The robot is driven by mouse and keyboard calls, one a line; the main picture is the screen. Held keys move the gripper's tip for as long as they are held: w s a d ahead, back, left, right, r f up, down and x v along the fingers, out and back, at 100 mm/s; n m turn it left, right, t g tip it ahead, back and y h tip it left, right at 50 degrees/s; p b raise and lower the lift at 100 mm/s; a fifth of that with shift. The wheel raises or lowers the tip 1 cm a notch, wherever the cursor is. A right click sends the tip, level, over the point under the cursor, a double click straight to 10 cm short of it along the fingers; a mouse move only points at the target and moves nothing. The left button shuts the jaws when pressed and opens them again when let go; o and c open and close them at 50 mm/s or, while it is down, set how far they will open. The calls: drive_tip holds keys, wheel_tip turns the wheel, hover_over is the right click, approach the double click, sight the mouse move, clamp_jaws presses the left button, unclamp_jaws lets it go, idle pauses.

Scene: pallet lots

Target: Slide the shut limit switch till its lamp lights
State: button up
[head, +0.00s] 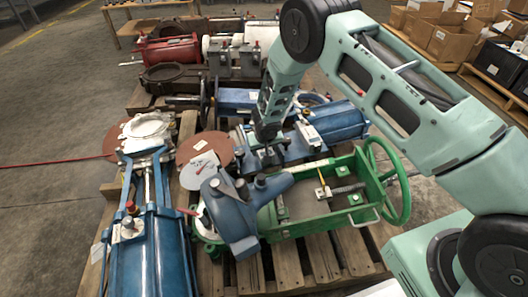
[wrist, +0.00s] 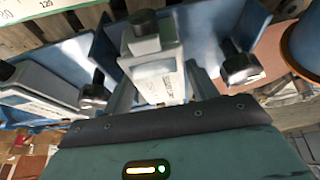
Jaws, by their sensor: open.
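My gripper (head: 268,155) reaches down onto a blue valve actuator (head: 345,121) in the middle of the pallets in the head view. In the wrist view my gripper (wrist: 165,92) is open, with one finger on each side of a grey switch box (wrist: 157,77). This box has a black knob (wrist: 145,30) on its far end. A second grey switch box (wrist: 40,82) lies to its left. I cannot read which box is the shut limit switch. Whether the fingers touch the box is unclear. I see no lit lamp on either box.
Black-headed bolts (wrist: 240,65) stand on the blue bracket close beside the gripper. A green valve frame with a handwheel (head: 385,180) lies in front. A blue cylinder valve (head: 150,245) lies at left. Cardboard boxes (head: 450,40) stand at back right.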

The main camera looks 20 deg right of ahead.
drive_tip(key=shift+x, duration=0.75)
drive_tip(key=c, duration=1.1)
drive_tip(key=shift+d+f+b, duration=0.1)
drive_tip(key=shift+d+b, duration=0.2)
drive_tip(key=shift+b, duration=0.5)
drive_tip(key=shift+d, duration=0.1)
drive_tip(key=o, duration=1.1)
